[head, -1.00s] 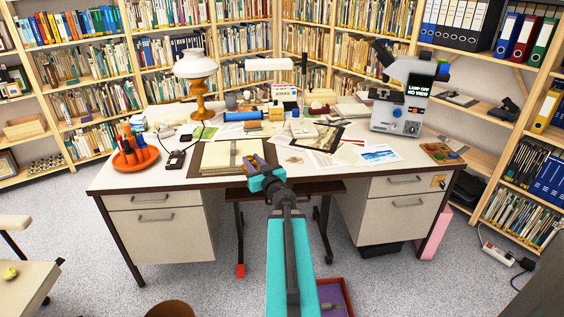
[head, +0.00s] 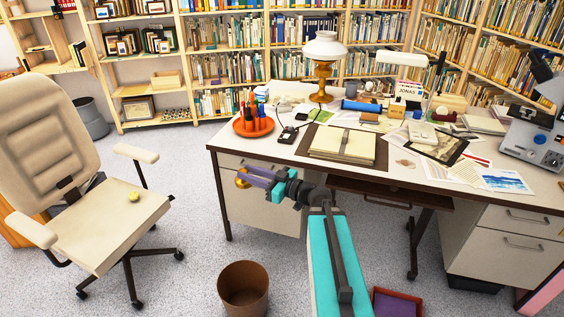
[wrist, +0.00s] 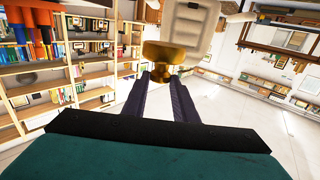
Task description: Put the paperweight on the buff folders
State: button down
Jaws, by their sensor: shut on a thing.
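The brass-coloured paperweight (head: 241,180) is held between the purple fingers of my gripper (head: 250,177). It hangs clear of the desk, in front of its left end and below the top's edge. In the wrist view the paperweight (wrist: 163,52) shows as a gold piece with a rounded knob between the fingertips (wrist: 163,78). The buff folders (head: 325,141) lie as a cream stack with a dark strip across the middle, on a dark desk pad. They are up and to the right of my gripper. I cannot see them in the wrist view.
An orange tray (head: 253,126) of pens and a black device (head: 288,134) stand left of the folders. An office chair (head: 108,225) with a small yellow-green object is to the left. A brown bin (head: 243,288) stands on the floor below.

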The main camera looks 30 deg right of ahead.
jog(key=s+a+f+n+g+y, duration=0.2)
jog(key=s+a+n+g+y, duration=0.1)
jog(key=a, duration=1)
jog(key=shift+s+a+f+n+g+y, duration=0.15)
jog(key=shift+a+n+g+y, duration=0.2)
jog(key=shift+n+g+y, duration=0.65)
jog(key=shift+m, duration=0.3)
